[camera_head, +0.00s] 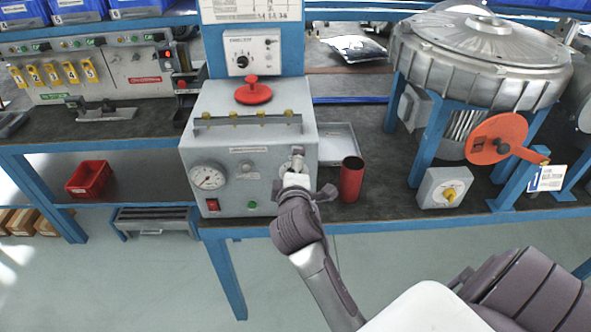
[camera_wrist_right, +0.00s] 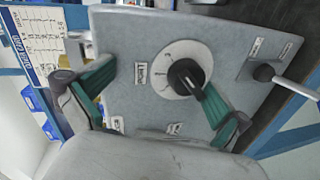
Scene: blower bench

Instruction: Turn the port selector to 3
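The port selector is a black knob (camera_wrist_right: 187,77) with a pointer on a round white dial (camera_wrist_right: 171,55), set in a grey panel. In the right wrist view its pointer aims to the lower right of the picture. The numbers are too small to read. My right gripper (camera_wrist_right: 160,84) is open in front of the panel, its green fingertips spread. One fingertip is close to the pointer's end; I cannot tell whether it touches. In the head view my right gripper (camera_head: 299,190) is at the grey box's (camera_head: 240,168) front right and hides the dial. My left gripper is not in view.
A lever (camera_wrist_right: 285,80) stands out beside the dial; it also shows in the head view (camera_head: 298,156). A gauge (camera_head: 208,177) is at the box's left. A red cup (camera_head: 351,179) stands close right of my gripper. A blower (camera_head: 485,55) stands further right.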

